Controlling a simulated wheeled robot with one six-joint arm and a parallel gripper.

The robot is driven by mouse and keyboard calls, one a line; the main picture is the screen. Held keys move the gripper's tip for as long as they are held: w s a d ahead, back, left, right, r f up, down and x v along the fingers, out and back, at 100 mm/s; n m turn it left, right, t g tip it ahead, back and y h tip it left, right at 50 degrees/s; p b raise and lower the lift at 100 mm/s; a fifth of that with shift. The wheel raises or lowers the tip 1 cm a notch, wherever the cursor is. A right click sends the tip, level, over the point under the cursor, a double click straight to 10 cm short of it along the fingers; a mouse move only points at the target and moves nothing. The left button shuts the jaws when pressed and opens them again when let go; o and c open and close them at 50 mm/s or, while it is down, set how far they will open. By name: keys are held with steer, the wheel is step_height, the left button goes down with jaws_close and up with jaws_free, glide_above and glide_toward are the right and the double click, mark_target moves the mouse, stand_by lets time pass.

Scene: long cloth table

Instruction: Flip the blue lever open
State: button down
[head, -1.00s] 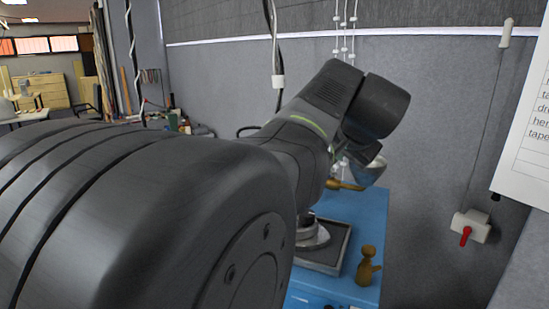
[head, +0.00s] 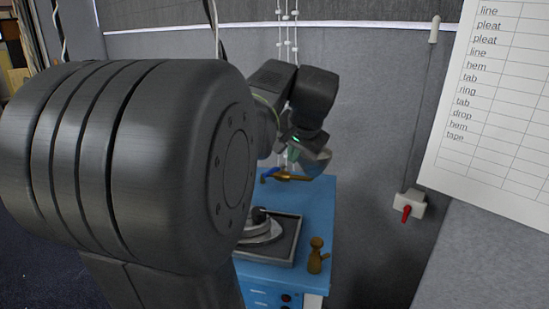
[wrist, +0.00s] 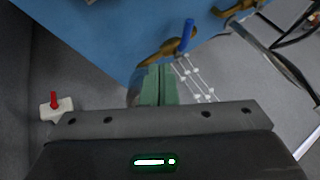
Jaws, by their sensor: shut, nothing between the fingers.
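The blue lever (wrist: 187,36) stands out from a brass fitting (wrist: 164,51) at the edge of the blue surface in the wrist view. In the head view the blue lever (head: 269,172) shows small beside the brass fitting (head: 294,178), at the far end of the blue bench. My gripper (wrist: 158,72) has green fingers, shut and empty, with their tips just below the brass fitting in the wrist picture and left of the lever. In the head view my gripper (head: 292,154) is above the fitting. I cannot tell whether it touches.
A dark tray (head: 284,250) with a round metal part and a brass figure-like fitting (head: 317,256) are on the blue bench (head: 318,205). A white box with a red handle (head: 408,206) is on the grey wall. White beaded cords (wrist: 193,78) hang near the lever.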

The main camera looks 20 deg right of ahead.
mark_target(274, 171)
steer(key=w+f, duration=0.2)
steer(key=w+a+f+p, duration=0.1)
steer(key=w+f, duration=0.2)
steer(key=w+a+f, duration=0.1)
steer(key=w+f, duration=0.1)
steer(key=w, duration=0.1)
steer(key=shift+f, duration=0.4)
steer(key=shift+a, duration=0.15)
